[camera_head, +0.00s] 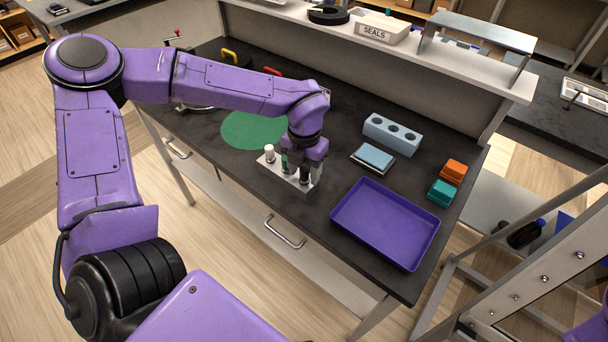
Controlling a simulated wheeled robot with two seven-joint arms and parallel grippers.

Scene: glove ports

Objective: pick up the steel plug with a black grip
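A small light-grey rack (276,173) stands on the dark bench top near its front edge. It holds upright plugs: one with a white top (269,153), one dark green (285,163), and one with a black grip (304,177) at the right end. My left gripper (306,170) points down over the right end of the rack, right at the black-gripped plug. The gripper's fingers are small and dark and partly hide the plugs behind them. I cannot tell whether they are closed on the plug or apart from it. My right gripper is not in view.
A purple tray (386,222) lies right of the rack. A blue-grey block with holes (391,134), a pale blue pad (373,158), and orange (453,172) and teal (441,192) blocks lie behind it. A green round mat (240,130) lies left. A raised shelf (400,50) bounds the back.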

